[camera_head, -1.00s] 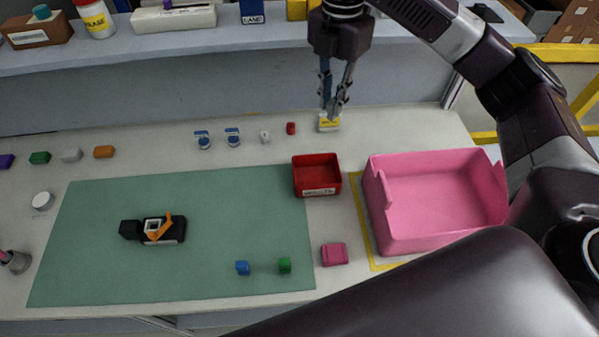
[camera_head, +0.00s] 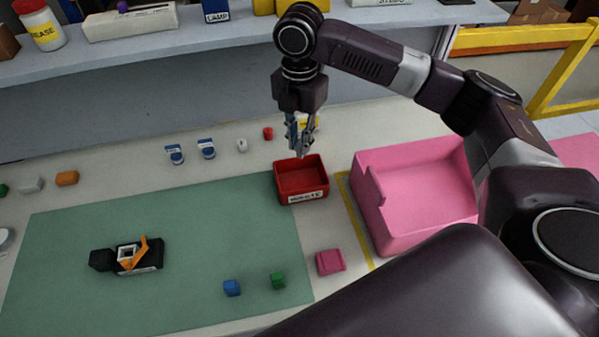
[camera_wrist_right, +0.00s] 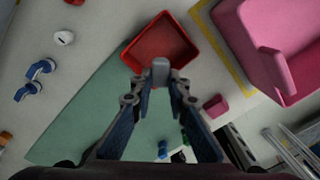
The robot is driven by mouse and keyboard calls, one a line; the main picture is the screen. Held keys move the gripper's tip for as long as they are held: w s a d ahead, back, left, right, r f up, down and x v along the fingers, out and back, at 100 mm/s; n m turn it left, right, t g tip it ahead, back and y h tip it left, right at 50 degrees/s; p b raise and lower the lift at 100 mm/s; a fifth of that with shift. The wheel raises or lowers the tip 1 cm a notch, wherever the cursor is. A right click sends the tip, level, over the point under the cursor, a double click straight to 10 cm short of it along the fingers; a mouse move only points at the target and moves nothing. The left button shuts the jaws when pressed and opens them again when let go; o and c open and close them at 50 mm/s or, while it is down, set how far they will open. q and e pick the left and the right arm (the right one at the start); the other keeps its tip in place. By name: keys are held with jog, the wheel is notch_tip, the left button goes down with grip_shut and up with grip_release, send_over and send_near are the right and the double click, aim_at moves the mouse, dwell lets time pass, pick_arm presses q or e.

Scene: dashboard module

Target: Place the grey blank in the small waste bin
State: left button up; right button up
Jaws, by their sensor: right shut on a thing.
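The grey blank (camera_wrist_right: 161,70) is between the fingertips of my right gripper (camera_wrist_right: 160,85) in the right wrist view. In the head view my right gripper (camera_head: 300,150) points down at the back part of the small red bin (camera_head: 302,194), and the blank is too small to make out there. The red bin has a white label on its front that is too small to read. It also shows in the right wrist view (camera_wrist_right: 136,62), just beyond the held blank, and its visible inside looks empty. My left gripper is not in view.
A large pink bin (camera_head: 383,225) stands right of the red bin, with a pink block (camera_head: 330,262) in front. The green mat (camera_head: 200,235) carries a black part with an orange piece (camera_head: 135,256). Blue (camera_head: 232,288) and green (camera_head: 278,280) blocks lie near the front.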

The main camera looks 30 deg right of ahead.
aim_at(299, 157)
notch_tip(299, 157, down, 7)
jog(key=shift+w+a+f+p, duration=0.1)
jog(key=shift+p, duration=0.35)
jog(key=shift+f+p, duration=0.35)
jog(key=shift+f, duration=2.1)
jog(key=o, duration=0.8)
jog(key=shift+f, duration=0.1)
jog(key=shift+c, duration=0.2)
notch_tip(299, 157, up, 11)
jog(key=shift+r+b, duration=0.1)
jog(key=shift+b, duration=1.1)
jog(key=shift+r, duration=0.55)
